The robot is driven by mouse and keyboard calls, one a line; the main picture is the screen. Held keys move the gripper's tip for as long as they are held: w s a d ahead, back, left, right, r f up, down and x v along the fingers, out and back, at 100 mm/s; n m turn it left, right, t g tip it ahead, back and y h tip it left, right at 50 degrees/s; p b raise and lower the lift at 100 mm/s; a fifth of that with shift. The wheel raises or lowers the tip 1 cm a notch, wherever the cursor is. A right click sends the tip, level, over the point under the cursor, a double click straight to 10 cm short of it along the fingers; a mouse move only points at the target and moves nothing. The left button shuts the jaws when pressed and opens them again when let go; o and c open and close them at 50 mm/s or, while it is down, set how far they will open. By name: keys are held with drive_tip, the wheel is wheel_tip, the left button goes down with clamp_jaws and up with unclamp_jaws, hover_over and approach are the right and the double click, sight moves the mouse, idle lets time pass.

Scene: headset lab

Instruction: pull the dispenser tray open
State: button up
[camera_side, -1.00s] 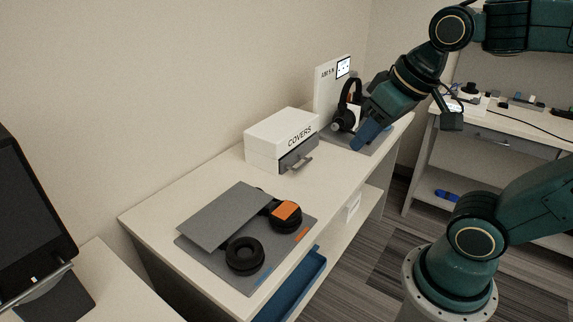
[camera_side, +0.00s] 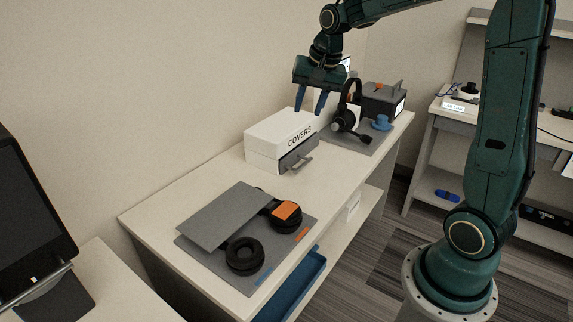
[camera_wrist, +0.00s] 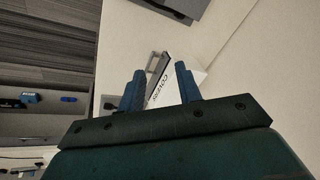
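The dispenser is a white box (camera_side: 272,139) lettered COVERS, standing on the bench against the wall side. Its grey tray front (camera_side: 296,155) with a bar handle (camera_side: 303,163) faces the bench's front edge and looks closed. My gripper (camera_side: 311,113) is above and behind the dispenser's right end, fingers pointing down, open and empty. In the wrist view the two blue fingers (camera_wrist: 160,88) stand apart, with the white dispenser (camera_wrist: 190,78) and its handle (camera_wrist: 156,62) showing between and beyond them. The fingers partly cover the box there.
A grey mat (camera_side: 295,255) with a grey panel (camera_side: 227,215) and headphone parts (camera_side: 245,255) lies in front. Behind the dispenser are a black headset (camera_side: 345,115), a blue item (camera_side: 381,123) and a dark box (camera_side: 383,100). Bare bench lies around the dispenser's handle side.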

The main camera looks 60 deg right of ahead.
drive_tip(key=w+d+f+m, duration=0.3)
drive_tip(key=w+d+f, duration=0.2)
drive_tip(key=d+f, duration=0.15)
drive_tip(key=m+g, duration=0.1)
drive_tip(key=m, duration=0.3)
hover_over(303, 165)
drive_tip(key=s, duration=0.3)
drive_tip(key=s+x, duration=0.2)
drive_tip(key=x, duration=0.6)
drive_tip(key=shift+w+a+f, duration=0.15)
drive_tip(key=shift+w+a, duration=0.05)
drive_tip(key=x, duration=1.3)
drive_tip(key=shift+a+f, duration=0.2)
drive_tip(key=shift+f, duration=0.2)
clamp_jaws()
